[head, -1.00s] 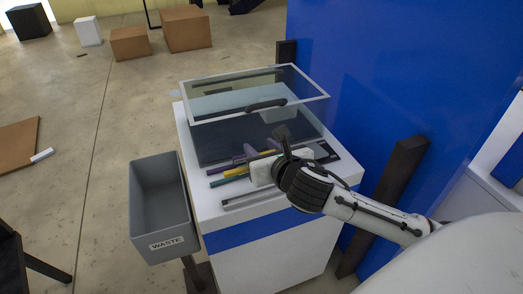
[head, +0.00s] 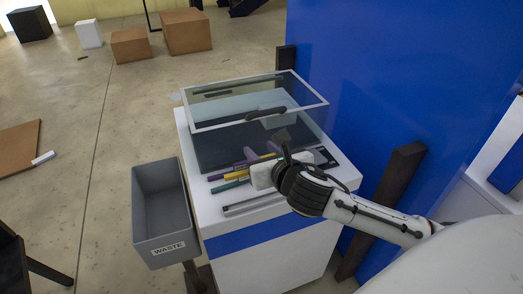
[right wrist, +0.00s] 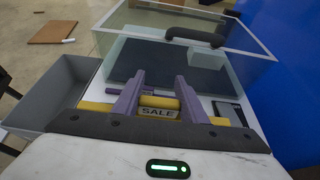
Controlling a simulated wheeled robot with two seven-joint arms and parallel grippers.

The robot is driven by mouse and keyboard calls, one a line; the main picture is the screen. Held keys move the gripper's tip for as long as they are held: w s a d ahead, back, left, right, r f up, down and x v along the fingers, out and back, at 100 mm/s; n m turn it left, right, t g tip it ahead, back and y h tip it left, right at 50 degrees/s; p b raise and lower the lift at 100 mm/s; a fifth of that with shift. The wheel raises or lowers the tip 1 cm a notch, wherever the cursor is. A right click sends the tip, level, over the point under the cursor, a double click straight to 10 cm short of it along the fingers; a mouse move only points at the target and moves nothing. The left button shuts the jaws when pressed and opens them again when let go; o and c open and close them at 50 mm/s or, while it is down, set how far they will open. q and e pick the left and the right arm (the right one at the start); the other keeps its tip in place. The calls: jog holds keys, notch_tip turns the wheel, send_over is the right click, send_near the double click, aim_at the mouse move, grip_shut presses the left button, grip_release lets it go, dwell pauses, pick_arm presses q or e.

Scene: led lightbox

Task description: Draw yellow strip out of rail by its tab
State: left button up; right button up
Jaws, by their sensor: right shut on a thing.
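The yellow strip (head: 237,174) lies slantwise on the white cabinet top (head: 217,217) in front of the lightbox, between a purple strip and a teal strip. In the right wrist view a yellow piece marked SALE (right wrist: 158,108) sits between the purple fingers of my right gripper (right wrist: 158,100), and more yellow shows outside both fingers. My right gripper also shows in the head view (head: 258,156), low over the cabinet top, shut on the yellow piece. Its body hides part of the strips. I cannot make out the rail for certain. My left gripper is not in view.
The lightbox (head: 205,148) stands behind with its glass lid (head: 240,98) and dark handle. A grey bar (head: 252,204) lies near the front edge. A grey bin marked WASTE (head: 165,225) stands at the left. A blue wall (head: 365,90) rises at the right.

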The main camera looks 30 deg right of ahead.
notch_tip(320, 180, up, 13)
jog(key=s+p, duration=0.1)
jog(key=s, duration=0.1)
jog(key=shift+a, duration=0.2)
dwell(1.1)
dwell(0.3)
jog(key=a+r+n+y, duration=0.1)
jog(key=a+r, duration=0.1)
jog(key=a, duration=0.3)
jog(key=s+a+r+n+y, duration=0.1)
jog(key=a+r+y, duration=0.1)
jog(key=a, duration=0.3)
jog(key=shift+a+r+n+t, duration=0.15)
jog(key=shift+r+n+t, duration=0.2)
jog(key=shift+r, duration=0.4)
